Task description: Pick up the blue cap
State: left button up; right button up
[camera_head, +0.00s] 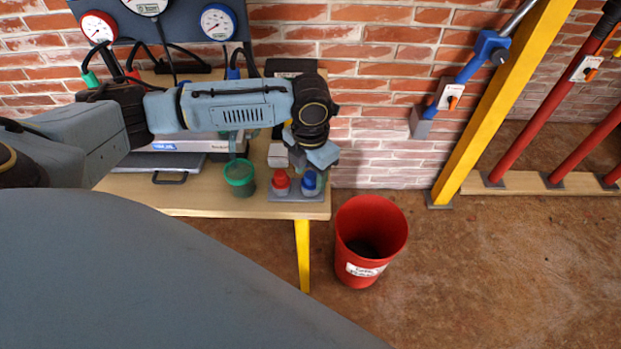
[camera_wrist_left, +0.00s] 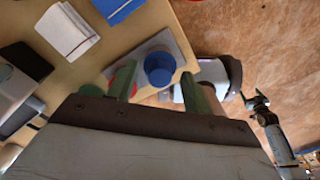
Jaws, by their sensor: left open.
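The blue cap (camera_head: 310,182) stands beside a red cap (camera_head: 280,182) on a grey plate (camera_head: 300,197) at the table's front right corner. In the left wrist view, the blue cap (camera_wrist_left: 160,68) shows its round top. My left gripper (camera_head: 318,157) is over the caps in the head view. In the left wrist view its two greenish fingers (camera_wrist_left: 157,88) are apart, with the blue cap showing between their tips. Nothing is gripped. The red cap is mostly hidden behind one finger there. A small dark jaw-like tip (camera_wrist_left: 257,100) at the right may be my right gripper.
A green container (camera_head: 240,177) stands left of the caps on the wooden table (camera_head: 225,204). A white box (camera_head: 277,155) is behind the caps. A red bin (camera_head: 371,240) stands on the floor to the right. A yellow post (camera_head: 500,100) is further right, with open floor before it.

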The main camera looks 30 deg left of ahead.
pick_arm(q)
grip_shut()
notch_tip(320, 180, up, 9)
jog(key=p, duration=0.2)
notch_tip(320, 180, up, 5)
jog(key=p, duration=0.6)
send_over(310, 174)
jog(key=shift+d, duration=0.1)
pick_arm(e)
notch_tip(310, 174, up, 8)
jog(key=a, duration=0.2)
jog(key=shift+a+f, duration=0.2)
